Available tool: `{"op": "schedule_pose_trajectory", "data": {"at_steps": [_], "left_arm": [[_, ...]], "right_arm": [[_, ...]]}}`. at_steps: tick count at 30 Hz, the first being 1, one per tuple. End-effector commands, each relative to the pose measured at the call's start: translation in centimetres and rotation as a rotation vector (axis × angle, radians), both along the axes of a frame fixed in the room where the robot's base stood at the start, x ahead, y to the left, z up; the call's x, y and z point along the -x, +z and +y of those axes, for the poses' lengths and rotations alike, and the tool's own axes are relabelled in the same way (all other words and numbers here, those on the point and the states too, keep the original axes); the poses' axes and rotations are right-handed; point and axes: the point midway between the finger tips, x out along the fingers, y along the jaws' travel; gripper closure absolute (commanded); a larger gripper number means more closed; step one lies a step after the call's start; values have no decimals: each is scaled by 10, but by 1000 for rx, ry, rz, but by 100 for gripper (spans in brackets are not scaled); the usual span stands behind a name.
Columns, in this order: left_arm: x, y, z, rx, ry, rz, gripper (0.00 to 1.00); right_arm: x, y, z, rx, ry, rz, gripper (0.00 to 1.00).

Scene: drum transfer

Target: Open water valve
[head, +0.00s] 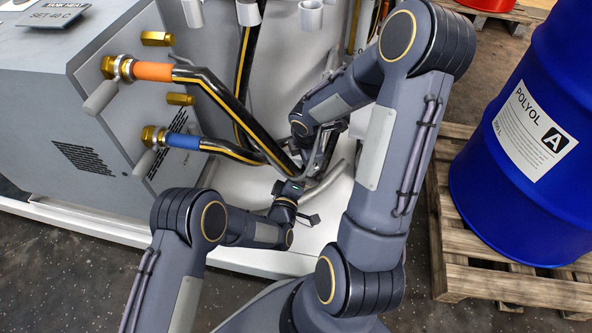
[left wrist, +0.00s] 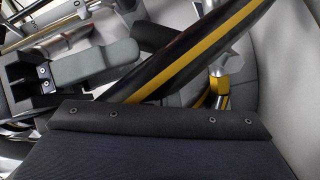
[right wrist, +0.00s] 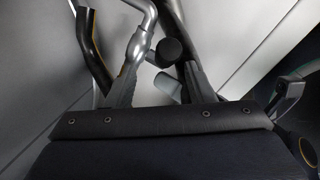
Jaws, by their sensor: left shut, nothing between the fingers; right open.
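In the right wrist view a dark round-ended handle (right wrist: 171,51) shows between the fingers of my right gripper (right wrist: 160,75), by a grey pipe (right wrist: 142,40). I cannot tell whether this is the water valve's handle or whether the fingers touch it. The right gripper is open. In the head view it is low by the machine, partly hidden by its own arm. My left gripper (head: 294,180) is shut and empty, close to the right one. A black hose with a yellow stripe (left wrist: 205,50) crosses in front of the left wrist camera and hides much of its fingertips.
A grey machine (head: 75,85) stands at left with an orange-banded hose fitting (head: 153,71) and a blue-banded one (head: 184,141). Their hoses run down toward my grippers. A blue drum (head: 520,150) stands on a wooden pallet (head: 500,285) at right.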

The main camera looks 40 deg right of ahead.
Motion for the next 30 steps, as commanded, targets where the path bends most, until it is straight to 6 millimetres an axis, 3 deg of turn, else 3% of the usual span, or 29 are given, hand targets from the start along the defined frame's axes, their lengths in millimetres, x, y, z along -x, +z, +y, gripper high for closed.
{"op": "schedule_pose_trajectory", "data": {"at_steps": [5, 11, 15, 21, 30], "left_arm": [[0, 0, 0, 0, 1, 0, 100], [0, 0, 0, 0, 1, 0, 100], [0, 0, 0, 0, 1, 0, 100], [0, 0, 0, 0, 1, 0, 100], [0, 0, 0, 0, 1, 0, 100]], "right_arm": [[-1, 20, 7, -5, -1, -20, 51], [-9, 77, 51, -69, -67, -164, 51], [20, 120, 73, -170, -325, -229, 51], [77, 160, 110, -387, -732, -266, 51], [143, 184, 168, -739, -1150, -201, 51]]}}
